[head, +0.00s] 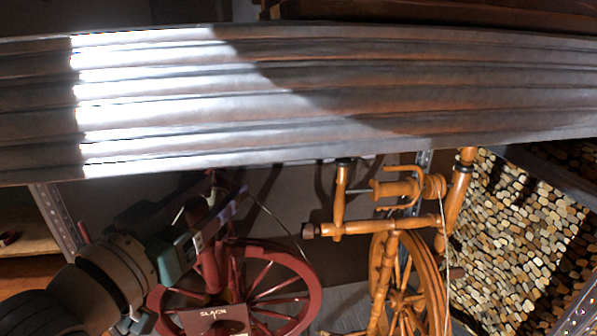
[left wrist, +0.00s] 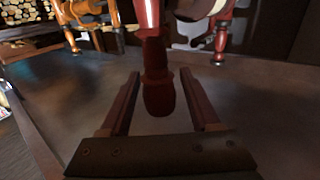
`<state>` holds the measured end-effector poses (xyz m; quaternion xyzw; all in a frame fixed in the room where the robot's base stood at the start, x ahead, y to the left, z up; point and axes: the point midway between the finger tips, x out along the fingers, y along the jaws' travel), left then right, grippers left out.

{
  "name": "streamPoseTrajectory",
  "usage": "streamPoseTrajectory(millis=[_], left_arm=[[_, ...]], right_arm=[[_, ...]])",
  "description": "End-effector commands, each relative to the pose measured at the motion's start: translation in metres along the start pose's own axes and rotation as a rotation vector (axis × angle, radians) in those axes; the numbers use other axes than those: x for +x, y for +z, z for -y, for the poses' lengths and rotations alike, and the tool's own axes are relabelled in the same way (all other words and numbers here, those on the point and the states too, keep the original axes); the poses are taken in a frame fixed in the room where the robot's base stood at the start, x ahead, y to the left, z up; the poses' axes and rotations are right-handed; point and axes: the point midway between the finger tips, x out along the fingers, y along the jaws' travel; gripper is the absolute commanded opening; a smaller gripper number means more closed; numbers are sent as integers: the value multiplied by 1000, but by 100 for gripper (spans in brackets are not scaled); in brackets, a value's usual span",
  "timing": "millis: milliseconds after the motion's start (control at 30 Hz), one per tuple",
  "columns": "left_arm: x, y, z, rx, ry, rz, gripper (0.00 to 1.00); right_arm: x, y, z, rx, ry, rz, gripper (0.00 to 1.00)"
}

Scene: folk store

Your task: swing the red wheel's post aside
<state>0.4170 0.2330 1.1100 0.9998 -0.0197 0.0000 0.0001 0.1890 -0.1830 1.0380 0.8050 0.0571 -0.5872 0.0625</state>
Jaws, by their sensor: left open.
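The red wheel (head: 305,275) is a dark red spinning wheel with spokes, low in the head view. A red post (head: 209,262) rises at its left, partly hidden by my left arm. In the left wrist view the post (left wrist: 157,55) ends in a dark rounded knob and lies between the fingers of my left gripper (left wrist: 158,78). The gripper is open, with a gap showing on both sides of the knob. In the head view my left gripper (head: 226,203) reaches up and right across the post's top. My right gripper is not in view.
An orange wooden spinning wheel (head: 388,228) stands close on the right. A broad ridged board (head: 330,95) crosses above both wheels. A wall of stacked log ends (head: 515,230) is at right.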

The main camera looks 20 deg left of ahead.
Motion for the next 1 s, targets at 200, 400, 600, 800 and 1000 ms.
streamPoseTrajectory(millis=[200,400,600,800,1000], left_arm=[[0,0,0,0,0,0,51],[0,0,0,0,0,0,28],[0,0,0,0,0,0,6],[0,0,0,0,0,0,0],[0,0,0,0,0,0,0]], right_arm=[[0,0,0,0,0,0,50],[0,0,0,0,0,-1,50],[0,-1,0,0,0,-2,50],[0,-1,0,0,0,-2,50],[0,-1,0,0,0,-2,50]])
